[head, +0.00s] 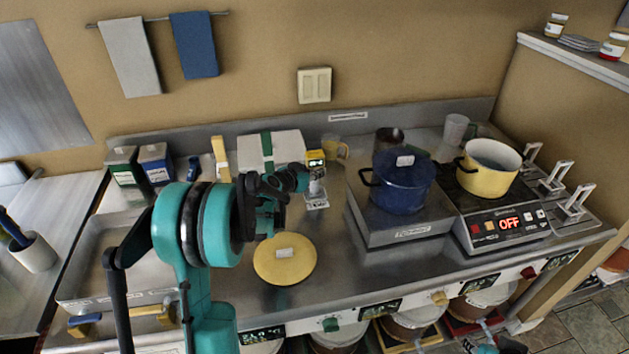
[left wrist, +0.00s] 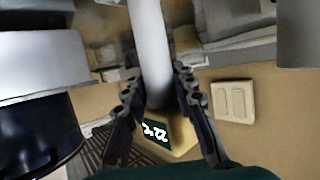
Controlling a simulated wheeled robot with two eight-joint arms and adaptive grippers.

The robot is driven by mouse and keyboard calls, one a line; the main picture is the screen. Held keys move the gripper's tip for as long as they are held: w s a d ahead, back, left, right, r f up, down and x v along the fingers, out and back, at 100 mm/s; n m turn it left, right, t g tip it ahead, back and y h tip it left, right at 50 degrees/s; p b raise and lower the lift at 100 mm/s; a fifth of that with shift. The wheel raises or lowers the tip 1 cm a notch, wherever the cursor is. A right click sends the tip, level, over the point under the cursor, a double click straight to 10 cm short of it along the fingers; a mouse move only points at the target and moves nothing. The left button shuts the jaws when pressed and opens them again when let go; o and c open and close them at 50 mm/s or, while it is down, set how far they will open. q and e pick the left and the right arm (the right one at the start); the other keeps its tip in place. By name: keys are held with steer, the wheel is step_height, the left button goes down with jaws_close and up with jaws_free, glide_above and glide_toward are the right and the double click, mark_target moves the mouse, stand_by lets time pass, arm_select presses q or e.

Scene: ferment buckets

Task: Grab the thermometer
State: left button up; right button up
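The thermometer has a yellow head (head: 315,158) with a small display, and it stands upright behind the steel counter's middle. In the left wrist view its yellow head (left wrist: 182,137) and thick pale shaft (left wrist: 150,50) lie between my left fingers. My left gripper (head: 292,184) is beside the thermometer at its left in the head view. Its fingers (left wrist: 158,92) are spread, one on each side of the thermometer, with narrow gaps; firm contact does not show. Part of my right gripper (head: 508,345) shows low at the bottom edge, too cropped to read.
A yellow round lid (head: 285,266) lies in front on the counter. A blue pot (head: 403,188) and a yellow pot (head: 488,170) stand on the right.

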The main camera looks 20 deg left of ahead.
arm_select(q)
jaws_close()
